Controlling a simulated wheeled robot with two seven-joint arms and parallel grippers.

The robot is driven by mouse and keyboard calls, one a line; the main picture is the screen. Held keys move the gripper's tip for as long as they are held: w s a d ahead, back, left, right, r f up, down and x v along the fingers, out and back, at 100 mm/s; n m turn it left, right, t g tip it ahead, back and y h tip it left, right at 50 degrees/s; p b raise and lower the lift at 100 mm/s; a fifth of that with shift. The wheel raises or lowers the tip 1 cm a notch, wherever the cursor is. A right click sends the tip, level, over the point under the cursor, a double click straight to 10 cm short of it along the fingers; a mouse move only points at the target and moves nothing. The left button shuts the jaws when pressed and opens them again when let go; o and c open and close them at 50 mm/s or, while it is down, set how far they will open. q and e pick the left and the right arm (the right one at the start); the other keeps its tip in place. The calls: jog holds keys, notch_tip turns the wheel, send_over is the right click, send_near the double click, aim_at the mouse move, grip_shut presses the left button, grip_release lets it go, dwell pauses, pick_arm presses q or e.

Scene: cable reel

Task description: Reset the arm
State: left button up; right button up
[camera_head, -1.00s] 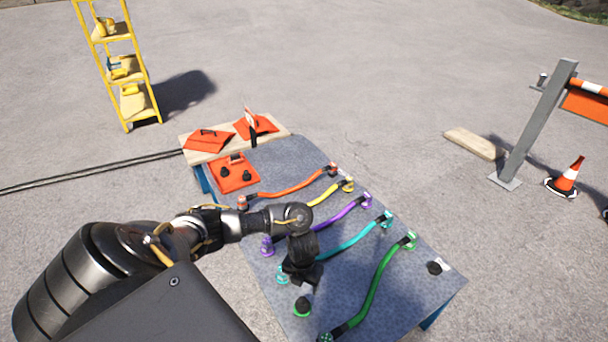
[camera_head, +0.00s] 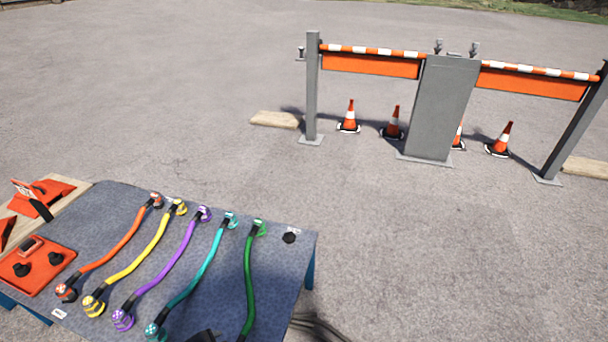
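No arm or gripper of mine shows clearly in the head view; a small dark shape at the bottom edge, over the table, is too cut off to identify. The grey table (camera_head: 285,262) stands at the lower left. On it lie an orange cable (camera_head: 118,247), a yellow cable (camera_head: 143,252), a purple cable (camera_head: 168,265), a teal cable (camera_head: 203,272) and a green cable (camera_head: 248,285), side by side, with connectors at their ends. The near end of the green cable is cut off by the picture's bottom edge.
An orange panel (camera_head: 55,245) with black knobs lies at the table's left. A barrier with a grey cabinet (camera_head: 438,110), posts and traffic cones (camera_head: 349,118) stands at the back. Open pavement lies to the right of the table. Dark hoses (camera_head: 325,328) lie by the table's lower right.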

pick_arm(q)
jog(key=s+a+r+n+g+y, duration=0.1)
jog(key=s+a+n, duration=0.2)
jog(key=s+n, duration=0.2)
jog(key=s+a+r+n+g, duration=0.1)
jog(key=s+a+r+n, duration=0.1)
jog(key=s+n, duration=0.25)
notch_tip(320, 180, down, 29)
jog(key=s+g, duration=0.2)
jog(key=s, duration=0.1)
jog(key=s+a+f, duration=0.3)
jog(key=s+f, duration=1)
jog(key=s, duration=0.2)
jog(key=shift+g, duration=0.3)
jog(key=shift+a, duration=0.1)
